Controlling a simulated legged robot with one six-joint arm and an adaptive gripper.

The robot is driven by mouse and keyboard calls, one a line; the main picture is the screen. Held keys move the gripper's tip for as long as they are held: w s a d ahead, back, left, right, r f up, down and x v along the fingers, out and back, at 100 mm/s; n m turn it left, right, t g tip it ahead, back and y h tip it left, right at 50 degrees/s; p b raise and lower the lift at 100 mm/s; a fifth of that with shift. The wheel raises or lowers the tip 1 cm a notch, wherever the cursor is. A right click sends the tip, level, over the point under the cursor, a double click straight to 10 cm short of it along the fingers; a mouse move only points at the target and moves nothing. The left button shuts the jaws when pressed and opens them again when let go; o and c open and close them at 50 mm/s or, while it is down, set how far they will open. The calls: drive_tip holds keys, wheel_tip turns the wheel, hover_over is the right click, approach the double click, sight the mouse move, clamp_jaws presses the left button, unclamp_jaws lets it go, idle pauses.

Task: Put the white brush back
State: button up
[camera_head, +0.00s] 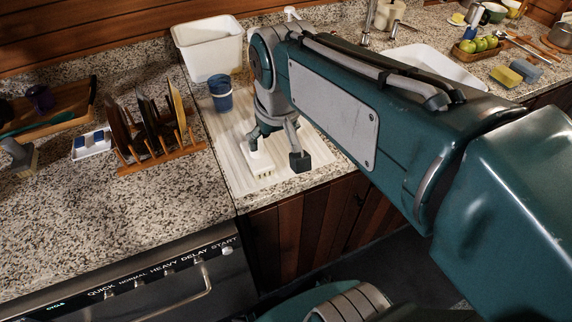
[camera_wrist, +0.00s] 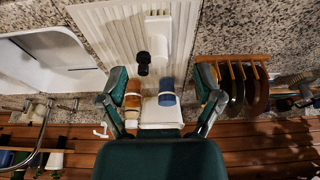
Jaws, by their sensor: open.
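A long white object with a row of dark spots at its near end, possibly the white brush (camera_head: 262,168), lies on the ribbed white drainboard (camera_head: 236,180). It also shows in the wrist view (camera_wrist: 157,40), near the top. I cannot make out bristles on it. My gripper (camera_head: 278,150) hangs over the drainboard with its fingers spread and nothing between them. In the head view one finger overlaps the far end of the white object. In the wrist view the white object lies beyond the fingertips (camera_wrist: 161,82), apart from them.
A blue cup (camera_head: 221,93) and a white bin (camera_head: 209,48) stand at the back. A brown bottle (camera_wrist: 133,101) and a black object (camera_wrist: 143,63) show in the wrist view. A wooden plate rack (camera_head: 162,150) is left, the sink (camera_head: 436,65) right.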

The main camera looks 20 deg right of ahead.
drive_tip(key=s+f+t, duration=0.2)
drive_tip(key=s, duration=0.6)
drive_tip(key=shift+f, duration=0.2)
idle(0.8)
